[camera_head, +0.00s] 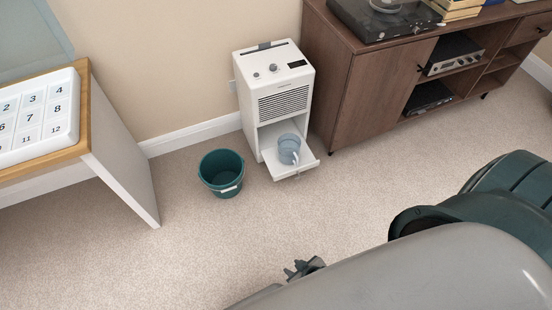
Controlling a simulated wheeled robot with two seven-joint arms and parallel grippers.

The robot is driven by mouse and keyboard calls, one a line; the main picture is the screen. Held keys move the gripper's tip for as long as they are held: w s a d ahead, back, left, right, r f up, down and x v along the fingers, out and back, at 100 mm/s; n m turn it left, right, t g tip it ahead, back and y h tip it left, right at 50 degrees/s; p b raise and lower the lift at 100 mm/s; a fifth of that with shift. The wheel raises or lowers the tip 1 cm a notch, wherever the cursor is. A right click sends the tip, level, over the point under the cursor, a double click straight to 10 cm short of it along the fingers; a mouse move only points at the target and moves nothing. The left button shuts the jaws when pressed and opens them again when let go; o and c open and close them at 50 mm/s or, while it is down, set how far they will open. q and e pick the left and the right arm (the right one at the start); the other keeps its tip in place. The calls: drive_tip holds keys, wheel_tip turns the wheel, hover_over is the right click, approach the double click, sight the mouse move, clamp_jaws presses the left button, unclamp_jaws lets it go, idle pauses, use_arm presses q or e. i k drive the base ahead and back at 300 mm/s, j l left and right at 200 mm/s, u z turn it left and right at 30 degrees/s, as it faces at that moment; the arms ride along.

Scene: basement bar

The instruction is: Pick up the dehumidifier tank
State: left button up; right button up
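The dehumidifier tank (288,150) is a small translucent bluish container with a pale handle at its front. It sits in the open lower bay of the white dehumidifier (284,102), on a white tray (309,164) that sticks out at the front. My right gripper (303,268) shows as a small dark shape past the edge of my grey arm, low in the picture. It is over the carpet, well apart from the tank. Its fingers are too small and partly hidden, so their opening cannot be judged. My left gripper is out of view.
A dark green bucket (221,173) stands on the carpet just left of the dehumidifier. A brown cabinet (376,88) with a turntable is close on its right. A table (89,110) with a numbered board is at the left. Carpet in front of the dehumidifier is clear.

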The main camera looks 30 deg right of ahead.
sight(291, 153)
drive_tip(key=j+z, duration=0.3)
drive_tip(key=j, duration=1.35)
